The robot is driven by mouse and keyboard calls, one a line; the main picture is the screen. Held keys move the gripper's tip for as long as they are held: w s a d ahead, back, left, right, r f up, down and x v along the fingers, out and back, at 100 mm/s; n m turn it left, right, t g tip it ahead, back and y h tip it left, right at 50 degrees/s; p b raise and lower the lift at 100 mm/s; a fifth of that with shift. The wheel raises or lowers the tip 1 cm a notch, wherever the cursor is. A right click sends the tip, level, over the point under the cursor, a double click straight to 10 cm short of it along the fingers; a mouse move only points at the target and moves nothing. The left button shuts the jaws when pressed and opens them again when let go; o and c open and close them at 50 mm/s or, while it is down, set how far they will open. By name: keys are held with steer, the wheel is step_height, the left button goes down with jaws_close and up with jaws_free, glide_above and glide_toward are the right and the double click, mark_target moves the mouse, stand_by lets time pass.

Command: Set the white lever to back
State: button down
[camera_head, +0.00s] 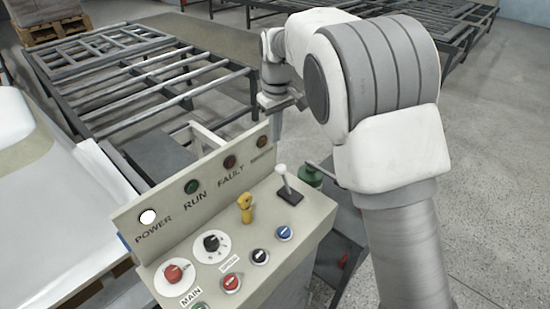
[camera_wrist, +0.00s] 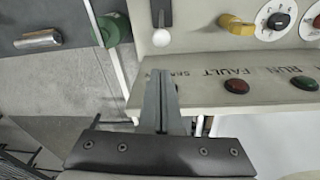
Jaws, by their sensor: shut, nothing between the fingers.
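The white lever (camera_head: 281,170) has a round white knob on a stem rising from a black base plate, at the far right end of the control panel's top. In the wrist view its knob (camera_wrist: 161,38) shows at the top centre, below the black base. My gripper (camera_head: 276,130) is at the far side of the panel, above its raised labelled strip. It is shut and empty. In the wrist view the closed fingertips (camera_wrist: 160,75) point toward the knob, with a visible gap. I cannot tell how far the lever is tilted.
The panel top carries a yellow switch (camera_head: 245,207), a black dial (camera_head: 211,243), a red knob (camera_head: 173,273) and several buttons. Lamps line the raised strip (camera_head: 225,185). A green cylinder (camera_head: 310,175) is right of the lever. Metal frame racks (camera_head: 140,75) stand behind.

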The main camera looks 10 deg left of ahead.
mark_target(283, 177)
steer(key=shift+f, duration=0.1)
step_height(283, 177, down, 10)
steer(key=w, duration=0.1)
steer(key=shift+a, duration=0.25)
steer(key=shift+d+b, duration=0.1)
steer(key=shift+b, duration=0.25)
steer(key=shift+s+d+r+b, duration=0.15)
steer(key=shift+r+b, duration=0.05)
steer(key=shift+b, duration=0.2)
